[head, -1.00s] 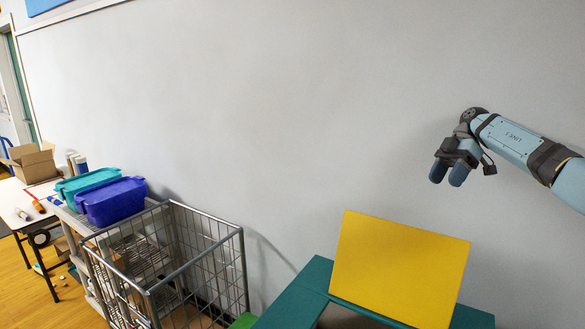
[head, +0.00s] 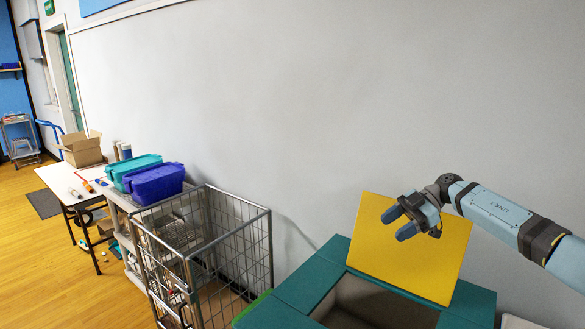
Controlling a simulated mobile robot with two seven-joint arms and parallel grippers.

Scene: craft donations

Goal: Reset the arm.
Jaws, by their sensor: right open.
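My right gripper (head: 397,223) is at the right of the head view, on a light-blue arm that comes in from the right edge. It is open, with nothing seen between its fingers. It shows in front of the yellow board (head: 371,251), which stands tilted at the back of a teal-rimmed box (head: 310,277). I cannot tell how far apart the gripper and the board are. My left gripper is out of view.
A wire cart (head: 190,255) stands left of the teal box. Beyond it are a purple bin (head: 155,184), a turquoise bin (head: 133,167) and a white table (head: 62,178) with a cardboard box (head: 83,150). The wood floor (head: 40,265) at the left is clear.

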